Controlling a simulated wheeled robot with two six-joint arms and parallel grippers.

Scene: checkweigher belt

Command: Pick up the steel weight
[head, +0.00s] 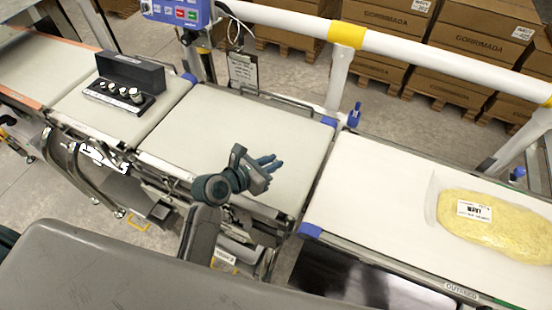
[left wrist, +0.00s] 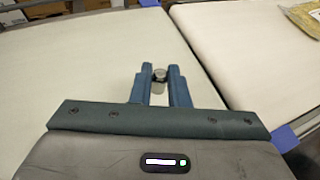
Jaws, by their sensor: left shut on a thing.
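The steel weight (left wrist: 159,80) is a small shiny cylinder with a knob, seen in the left wrist view between my left gripper's fingers. My left gripper (head: 272,168) is shut on it, over the middle belt section (head: 290,130). In the left wrist view the two blue-grey fingers of the left gripper (left wrist: 159,88) press on the weight from both sides. In the head view the gripper hides the weight. I cannot tell whether the weight touches the belt. My right gripper is not in view.
A black weight case (head: 130,75) with several small steel weights stands on the belt at the left. A yellow labelled pack (head: 495,222) lies on the white outfeed belt (head: 365,190) at the right. A white rail (head: 400,48) and a blue control box (head: 178,10) stand behind.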

